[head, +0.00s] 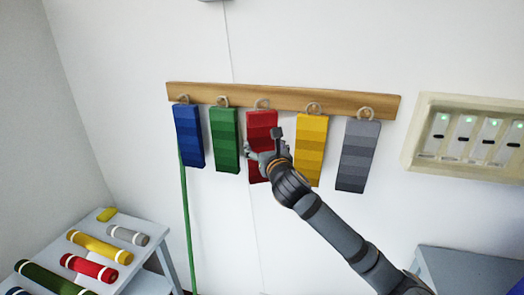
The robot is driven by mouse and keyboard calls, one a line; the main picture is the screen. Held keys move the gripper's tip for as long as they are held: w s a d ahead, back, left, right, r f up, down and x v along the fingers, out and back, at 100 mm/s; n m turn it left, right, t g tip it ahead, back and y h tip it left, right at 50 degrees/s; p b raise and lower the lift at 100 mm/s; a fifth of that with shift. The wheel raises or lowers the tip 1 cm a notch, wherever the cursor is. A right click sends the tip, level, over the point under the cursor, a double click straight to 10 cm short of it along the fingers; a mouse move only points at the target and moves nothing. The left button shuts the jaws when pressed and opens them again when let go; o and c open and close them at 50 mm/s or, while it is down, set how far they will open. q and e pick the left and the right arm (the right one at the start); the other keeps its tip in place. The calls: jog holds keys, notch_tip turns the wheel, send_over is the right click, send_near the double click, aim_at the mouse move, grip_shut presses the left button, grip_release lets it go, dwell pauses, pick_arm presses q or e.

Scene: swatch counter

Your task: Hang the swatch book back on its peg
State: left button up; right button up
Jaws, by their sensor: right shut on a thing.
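Several swatch books hang side by side from a wooden peg rail (240,96) on the wall: a blue one (188,136), a green one (224,141), a red one (261,123), a yellow one (311,138) and a grey one (358,156). Each has a ring at its top, by the rail. My right gripper (262,156) is shut on the red swatch book at its lower half and hides part of it. The red book is upright with its ring at the rail; whether the ring is around its peg is too small to tell. My left gripper is not in view.
A panel with several switches and green lights (470,136) is on the wall at right. A table (146,229) with coloured rolls stands at lower left. A grey surface (465,270) is at lower right. A green strip (187,225) runs down the wall below the blue book.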

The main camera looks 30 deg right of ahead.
aim_at(268, 146)
jog(key=shift+w+d+f+b, duration=0.1)
jog(key=shift+w+d+b, duration=0.25)
jog(key=shift+w+d, duration=0.55)
jog(key=shift+w+d+f+p, duration=0.15)
jog(key=shift+d+f+p, duration=0.05)
jog(key=shift+d+p, duration=0.15)
jog(key=shift+f, duration=0.1)
jog(key=shift+f, duration=0.15)
